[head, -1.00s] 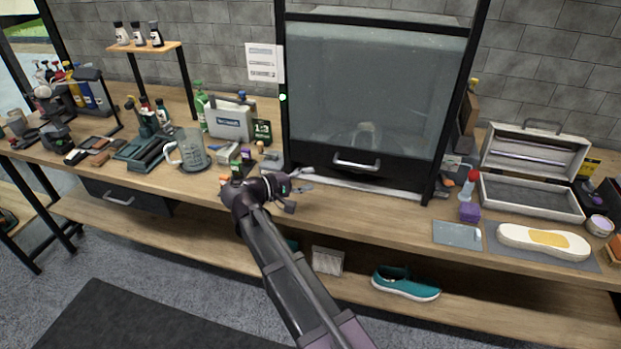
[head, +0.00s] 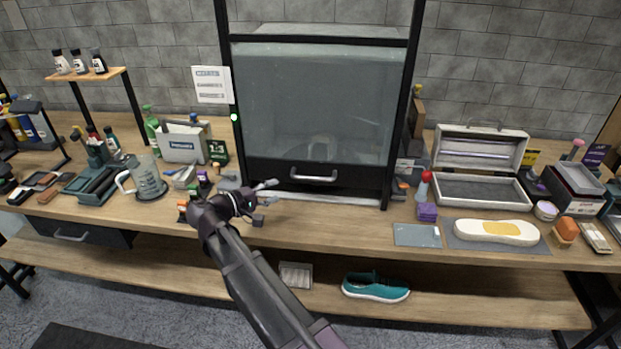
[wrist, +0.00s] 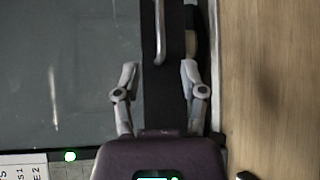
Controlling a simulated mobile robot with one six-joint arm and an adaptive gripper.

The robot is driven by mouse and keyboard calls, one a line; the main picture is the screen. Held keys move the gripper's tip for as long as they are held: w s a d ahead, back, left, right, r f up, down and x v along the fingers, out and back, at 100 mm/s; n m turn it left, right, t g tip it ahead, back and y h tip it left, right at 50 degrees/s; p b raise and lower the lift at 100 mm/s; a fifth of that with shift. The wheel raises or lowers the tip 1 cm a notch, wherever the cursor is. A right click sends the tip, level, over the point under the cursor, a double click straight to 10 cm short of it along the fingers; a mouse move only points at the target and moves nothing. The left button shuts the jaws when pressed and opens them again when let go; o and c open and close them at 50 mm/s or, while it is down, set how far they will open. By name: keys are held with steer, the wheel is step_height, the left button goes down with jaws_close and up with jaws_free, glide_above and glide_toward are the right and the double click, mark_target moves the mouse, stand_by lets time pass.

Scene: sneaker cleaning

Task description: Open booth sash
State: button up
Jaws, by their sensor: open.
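The booth sash (head: 312,105) is a glass panel with a black bottom rail, and it is down in its black frame in the head view. A silver bar handle (head: 314,176) is on the rail. The sash glass also shows at the left of the wrist view (wrist: 70,70). My gripper (head: 272,191) is open and empty, in front of the booth's lower left, left of and below the handle. In the wrist view my gripper's fingers (wrist: 158,70) are spread, with the handle (wrist: 160,35) beyond their tips, between them and apart from them.
A green light (head: 235,117) glows on the frame's left post. Small bottles and a glass jug (head: 147,178) stand on the bench to the left. A purple block (head: 427,212), a sole (head: 496,231) and an open case (head: 482,190) are to the right.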

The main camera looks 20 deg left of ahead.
mark_target(311, 179)
steer(key=shift+w, duration=0.1)
stand_by(0.3)
steer(key=b+x, duration=0.2)
steer(key=x, duration=1.1)
steer(key=shift+w+d+f, duration=0.1)
steer(key=shift+w+d, duration=0.1)
steer(key=shift+w, duration=0.15)
jaws_close()
